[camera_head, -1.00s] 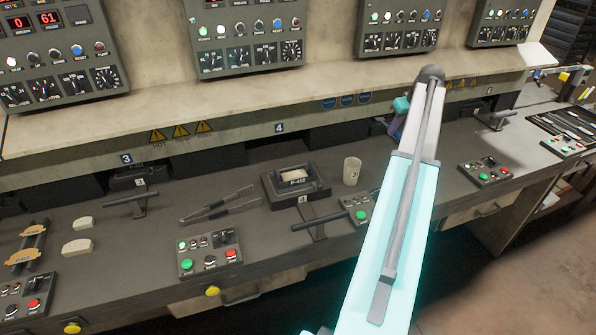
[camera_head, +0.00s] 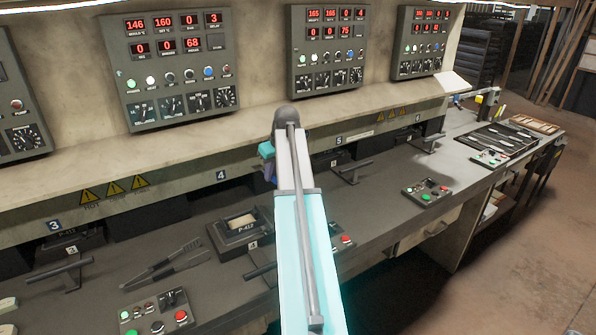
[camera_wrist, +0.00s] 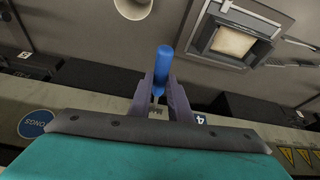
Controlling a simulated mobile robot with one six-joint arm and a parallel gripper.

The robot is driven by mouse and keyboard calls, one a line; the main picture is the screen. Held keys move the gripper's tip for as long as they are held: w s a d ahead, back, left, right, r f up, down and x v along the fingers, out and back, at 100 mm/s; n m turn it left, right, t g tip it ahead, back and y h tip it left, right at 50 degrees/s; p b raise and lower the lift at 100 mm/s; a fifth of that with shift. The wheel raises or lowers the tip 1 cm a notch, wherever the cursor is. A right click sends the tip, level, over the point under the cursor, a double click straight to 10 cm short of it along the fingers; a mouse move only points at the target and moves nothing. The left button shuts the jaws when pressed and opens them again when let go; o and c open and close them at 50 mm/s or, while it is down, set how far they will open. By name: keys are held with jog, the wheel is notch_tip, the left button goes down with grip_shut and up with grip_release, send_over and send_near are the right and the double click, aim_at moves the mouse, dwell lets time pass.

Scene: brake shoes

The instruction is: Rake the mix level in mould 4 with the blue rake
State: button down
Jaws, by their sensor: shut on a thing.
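Mould 4 (camera_head: 228,243) is a dark square block marked P-412 on the bench below the number 4 sign, left of my arm. A pale mix (camera_head: 242,221) shows in its opening. In the wrist view the mould (camera_wrist: 218,58) is at the upper right, with the mix (camera_wrist: 233,42) inside. My gripper (camera_wrist: 161,82) is shut on the blue handle of the rake (camera_wrist: 164,62). In the head view my gripper (camera_head: 269,170) is partly hidden behind my arm, and the rake is not seen there.
Tongs (camera_head: 165,265) lie left of the mould. A pale cup (camera_wrist: 132,6) shows at the top of the wrist view. Control boxes (camera_head: 157,312) and T-handles (camera_head: 350,170) stand along the bench. A tool tray (camera_head: 490,143) is at the right end.

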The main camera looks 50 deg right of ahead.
jog(key=w+a+f+b, duration=0.1)
jog(key=w+a+b, duration=0.1)
jog(key=a, duration=1.2)
jog(key=w+a+f+n+b, duration=0.1)
jog(key=w+a+b, duration=0.1)
jog(key=a, duration=1.2)
jog(key=w+a+f+n+y+b, duration=0.1)
jog(key=w+a+b, duration=0.1)
jog(key=a, duration=1.3)
jog(key=shift+w+f, duration=0.3)
jog(key=shift+w, duration=0.25)
